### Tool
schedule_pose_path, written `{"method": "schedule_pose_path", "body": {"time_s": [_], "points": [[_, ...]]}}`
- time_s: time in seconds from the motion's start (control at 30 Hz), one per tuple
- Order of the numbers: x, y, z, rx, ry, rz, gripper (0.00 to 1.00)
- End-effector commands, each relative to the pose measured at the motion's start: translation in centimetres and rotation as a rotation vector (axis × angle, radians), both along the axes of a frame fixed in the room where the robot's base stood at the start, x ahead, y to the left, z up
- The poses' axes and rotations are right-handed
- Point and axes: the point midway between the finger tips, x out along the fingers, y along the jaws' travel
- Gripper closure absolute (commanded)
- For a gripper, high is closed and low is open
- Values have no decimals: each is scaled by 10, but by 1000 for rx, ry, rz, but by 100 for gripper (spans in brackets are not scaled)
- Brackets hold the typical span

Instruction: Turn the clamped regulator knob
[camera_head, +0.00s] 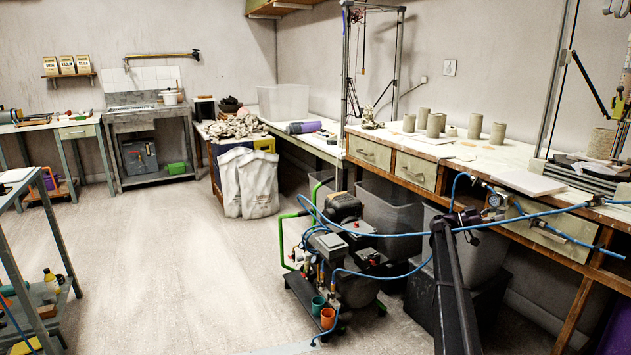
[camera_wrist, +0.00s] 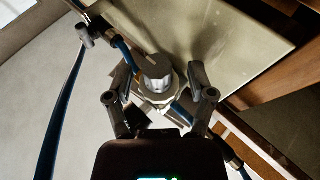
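The regulator hangs at the bench's front edge in the head view, with a round gauge (camera_head: 493,202) and blue hoses. In the wrist view its grey, ribbed, round-topped knob (camera_wrist: 155,72) is near the middle, over a pale metal body (camera_wrist: 158,100). My gripper (camera_wrist: 157,82) is open, with one finger on each side of the knob. A gap shows between the knob and the right finger; contact on the left is unclear. In the head view my gripper (camera_head: 468,216) is small and dark beside the regulator, and its fingers cannot be made out. The clamp is not clearly visible.
The compressor (camera_head: 345,245) stands on the floor to the left. The workbench (camera_head: 475,150) holds several clay cylinders. Open floor lies farther left.

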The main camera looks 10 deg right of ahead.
Motion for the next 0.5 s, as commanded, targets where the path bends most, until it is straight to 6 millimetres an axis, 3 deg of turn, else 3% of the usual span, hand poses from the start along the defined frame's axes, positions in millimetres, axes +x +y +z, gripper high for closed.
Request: {"method": "schedule_pose_path", "body": {"time_s": [0.27, 0.5], "points": [[12, 17, 7, -41, 11, 152, 29], [34, 49, 16, -89, 34, 407, 29]]}}
